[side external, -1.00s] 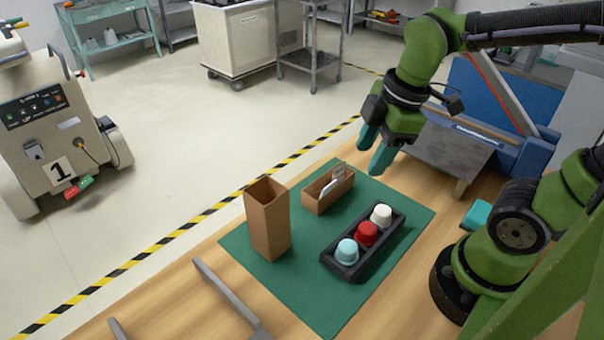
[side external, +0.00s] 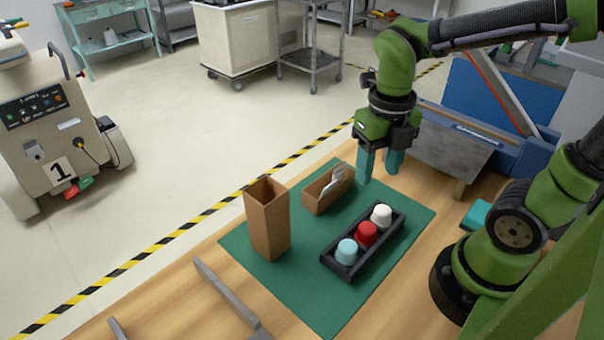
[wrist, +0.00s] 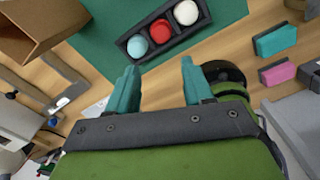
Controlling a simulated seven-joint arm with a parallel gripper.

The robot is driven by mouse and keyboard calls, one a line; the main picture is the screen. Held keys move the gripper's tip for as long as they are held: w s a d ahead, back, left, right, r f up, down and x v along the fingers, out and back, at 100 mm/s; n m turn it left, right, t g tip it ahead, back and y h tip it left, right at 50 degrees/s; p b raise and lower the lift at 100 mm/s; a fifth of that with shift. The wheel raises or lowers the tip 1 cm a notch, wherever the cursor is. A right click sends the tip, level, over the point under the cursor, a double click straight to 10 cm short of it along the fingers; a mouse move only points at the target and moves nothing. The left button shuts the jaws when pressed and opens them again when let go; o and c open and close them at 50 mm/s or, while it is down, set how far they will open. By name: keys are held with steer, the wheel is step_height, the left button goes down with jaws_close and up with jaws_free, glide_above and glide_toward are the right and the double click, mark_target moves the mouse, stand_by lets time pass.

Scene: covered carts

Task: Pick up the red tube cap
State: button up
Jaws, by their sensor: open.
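The red tube cap (side external: 367,234) sits in the middle of a black tray (side external: 346,268), between a light blue cap (side external: 347,251) and a white cap (side external: 381,215). In the wrist view the red cap (wrist: 160,31) lies beyond my fingertips, in the same row. My gripper (side external: 378,178) has teal fingers pointing down and is open and empty. It is above the far edge of the green mat (side external: 305,285), beyond the tray and apart from the caps. The fingers also show in the wrist view (wrist: 159,72), spread apart.
A tall open brown box (side external: 268,222) stands on the mat left of the tray. A low brown box (side external: 328,190) with pale items in it stands near my fingers. A grey metal bar frame (side external: 228,295) lies at the front left.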

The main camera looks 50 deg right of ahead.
mark_target(368, 226)
steer(key=shift+s+f, duration=0.1)
steer(key=shift+f, duration=7.2)
steer(key=c, duration=0.8)
steer(key=shift+d+r, duration=0.1)
